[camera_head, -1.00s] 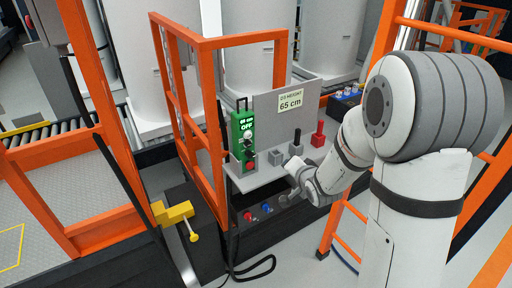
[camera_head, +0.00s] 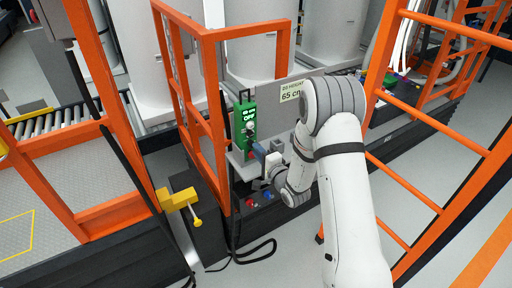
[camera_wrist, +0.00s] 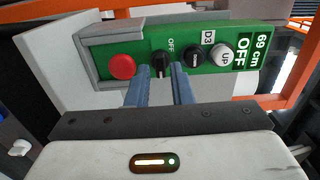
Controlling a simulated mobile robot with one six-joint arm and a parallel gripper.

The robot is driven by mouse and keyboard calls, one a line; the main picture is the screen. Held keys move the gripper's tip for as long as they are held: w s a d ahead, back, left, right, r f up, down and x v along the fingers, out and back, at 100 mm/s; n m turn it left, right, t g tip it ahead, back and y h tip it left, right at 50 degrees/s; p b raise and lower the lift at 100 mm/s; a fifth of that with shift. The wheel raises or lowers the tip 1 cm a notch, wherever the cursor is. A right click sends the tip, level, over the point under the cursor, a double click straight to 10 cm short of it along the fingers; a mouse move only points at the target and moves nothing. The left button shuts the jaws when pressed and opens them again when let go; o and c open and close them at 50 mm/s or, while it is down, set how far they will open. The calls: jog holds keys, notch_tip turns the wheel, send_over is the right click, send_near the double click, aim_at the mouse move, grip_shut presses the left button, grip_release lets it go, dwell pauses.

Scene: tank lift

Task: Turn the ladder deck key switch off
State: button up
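A green control box (camera_head: 243,117) hangs on the grey panel. My gripper (camera_head: 257,149) is at the box's lower part. In the wrist view its two blue fingers (camera_wrist: 161,76) are apart, one on either side of the OFF-labelled knob. I cannot tell whether they touch it.
An orange railing (camera_head: 208,110) stands just left of the box. Red and blue buttons (camera_head: 259,198) sit low in front of the panel. A yellow latch (camera_head: 176,200) is at left, and a dark cable (camera_head: 245,252) loops below. A display sign (camera_head: 290,92) is partly hidden by my arm.

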jog(key=shift+w+a, duration=0.45)
jog(key=shift+w, duration=0.15)
grip_shut()
